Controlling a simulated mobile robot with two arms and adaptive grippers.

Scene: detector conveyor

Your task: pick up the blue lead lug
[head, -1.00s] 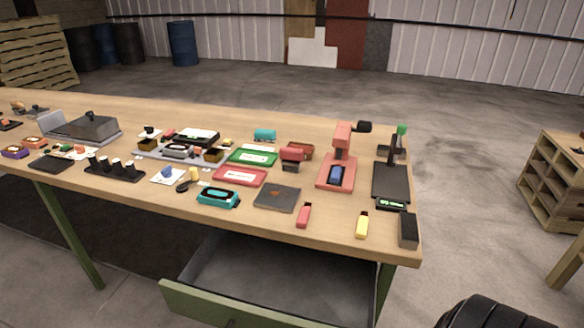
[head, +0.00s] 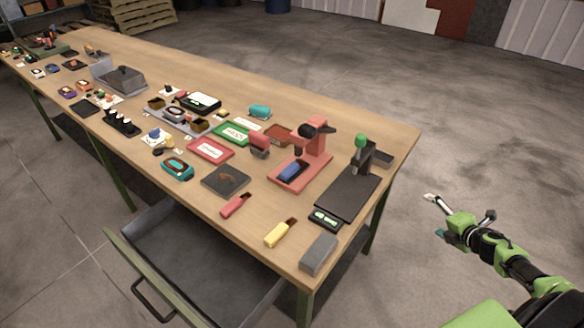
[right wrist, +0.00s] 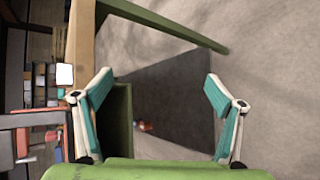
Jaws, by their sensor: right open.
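A small blue piece (head: 155,134), likely the blue lead lug, sits on a white card (head: 149,142) toward the left half of the bench. It is too small to make out its shape. My right gripper (head: 440,214) is off the bench's right end, over open floor, far from the blue piece. It is open and empty; in the right wrist view its fingers (right wrist: 158,88) are spread wide. My left gripper is not in view.
The long wooden bench (head: 345,120) carries a red press (head: 305,165), a black-based stand (head: 348,194), a grey block (head: 319,253), red and green trays, and other small parts. An open drawer (head: 190,250) juts from its front. Floor right of the bench is clear.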

